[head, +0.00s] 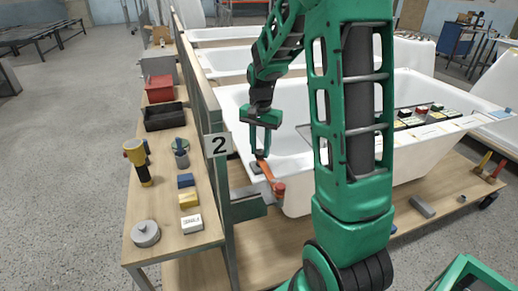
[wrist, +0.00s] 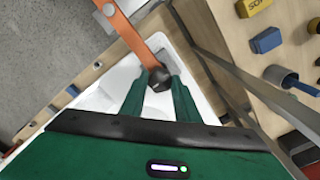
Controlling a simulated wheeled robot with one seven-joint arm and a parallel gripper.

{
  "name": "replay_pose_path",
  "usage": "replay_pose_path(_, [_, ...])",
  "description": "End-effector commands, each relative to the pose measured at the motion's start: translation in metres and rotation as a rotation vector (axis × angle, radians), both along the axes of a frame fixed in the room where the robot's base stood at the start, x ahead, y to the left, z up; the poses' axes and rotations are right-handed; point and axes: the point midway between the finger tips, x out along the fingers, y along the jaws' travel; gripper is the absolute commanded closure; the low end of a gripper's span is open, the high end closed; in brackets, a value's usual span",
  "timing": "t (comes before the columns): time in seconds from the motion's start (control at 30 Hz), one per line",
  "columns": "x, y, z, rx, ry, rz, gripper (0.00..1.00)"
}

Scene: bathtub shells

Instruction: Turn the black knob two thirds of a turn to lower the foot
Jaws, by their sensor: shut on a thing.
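The black knob (wrist: 159,80) sits at the near end of an orange bar (wrist: 130,32) in the wrist view. My gripper (wrist: 157,88) is shut on the knob, with one green finger on each side of it. In the head view, my gripper (head: 261,155) points down at the corner of the nearest white tub (head: 300,203), at the upper end of the orange bar (head: 268,176). The knob is hard to make out there. The foot cannot be told apart in these frames.
Grey floor lies further left.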

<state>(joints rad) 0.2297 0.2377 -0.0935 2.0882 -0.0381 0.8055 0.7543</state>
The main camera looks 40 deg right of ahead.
Motion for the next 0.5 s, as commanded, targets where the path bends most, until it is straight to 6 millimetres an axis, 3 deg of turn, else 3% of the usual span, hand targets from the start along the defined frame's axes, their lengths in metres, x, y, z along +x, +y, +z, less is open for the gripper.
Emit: replay_pose_path(0.5, [0.0040,-0.0008,0.0028,-0.001,-0.011,-0.490,0.94])
